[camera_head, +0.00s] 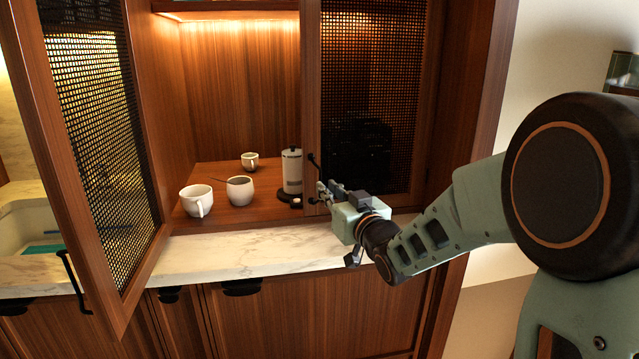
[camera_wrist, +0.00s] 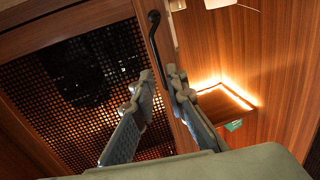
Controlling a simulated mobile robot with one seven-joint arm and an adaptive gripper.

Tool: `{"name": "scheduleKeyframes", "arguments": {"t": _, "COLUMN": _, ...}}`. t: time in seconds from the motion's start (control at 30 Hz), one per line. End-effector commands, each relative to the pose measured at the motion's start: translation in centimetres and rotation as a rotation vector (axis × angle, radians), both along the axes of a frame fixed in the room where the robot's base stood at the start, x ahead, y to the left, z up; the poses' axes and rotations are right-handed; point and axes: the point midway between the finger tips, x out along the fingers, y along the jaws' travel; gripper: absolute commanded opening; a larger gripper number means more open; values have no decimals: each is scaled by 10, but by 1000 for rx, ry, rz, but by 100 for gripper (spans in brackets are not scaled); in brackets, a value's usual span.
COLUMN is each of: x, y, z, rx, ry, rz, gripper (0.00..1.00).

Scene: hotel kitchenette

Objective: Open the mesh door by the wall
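The mesh door by the wall (camera_head: 372,95) is the right door of the cabinet, and it looks closed. Its black bar handle (camera_head: 313,162) is on its left edge; the lower part is partly covered by my gripper. My gripper (camera_head: 322,190) is at the lower end of this handle, in front of the door. In the wrist view, the handle (camera_wrist: 154,30) runs down towards the gap between my two fingertips (camera_wrist: 161,78). The fingers stand apart, one on each side of the handle's line. I cannot tell whether they touch it.
The left mesh door (camera_head: 95,120) stands open towards me. Inside the cabinet are a white mug (camera_head: 197,200), a pale cup (camera_head: 240,191), a small cup (camera_head: 250,161) and a white cylindrical appliance (camera_head: 292,172). A marble ledge (camera_head: 235,256) runs below my gripper.

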Motion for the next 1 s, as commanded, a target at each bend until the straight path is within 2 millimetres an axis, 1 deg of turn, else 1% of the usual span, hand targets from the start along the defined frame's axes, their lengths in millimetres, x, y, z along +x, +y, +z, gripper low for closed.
{"name": "scheduleKeyframes", "arguments": {"t": 0.03, "x": 9, "y": 5, "z": -1, "rx": 2, "ry": 1, "rz": 2, "gripper": 13}}
{"name": "scheduleKeyframes", "arguments": {"t": 0.1, "x": 19, "y": 10, "z": -1, "rx": 1, "ry": 0, "rz": 2, "gripper": 13}}
{"name": "scheduleKeyframes", "arguments": {"t": 0.2, "x": 31, "y": 17, "z": 0, "rx": 0, "ry": 0, "rz": 1, "gripper": 13}}
{"name": "scheduleKeyframes", "arguments": {"t": 0.4, "x": 45, "y": 23, "z": 0, "rx": 1, "ry": 0, "rz": 0, "gripper": 13}}
{"name": "scheduleKeyframes", "arguments": {"t": 0.73, "x": 47, "y": 24, "z": 0, "rx": 0, "ry": 1, "rz": 0, "gripper": 13}}
{"name": "scheduleKeyframes", "arguments": {"t": 0.83, "x": 47, "y": 24, "z": 0, "rx": 0, "ry": 1, "rz": 0, "gripper": 2}}
{"name": "scheduleKeyframes", "arguments": {"t": 0.87, "x": 47, "y": 24, "z": 0, "rx": 0, "ry": 1, "rz": 0, "gripper": 0}}
{"name": "scheduleKeyframes", "arguments": {"t": 1.0, "x": 47, "y": 24, "z": 0, "rx": 0, "ry": 1, "rz": 0, "gripper": 0}}
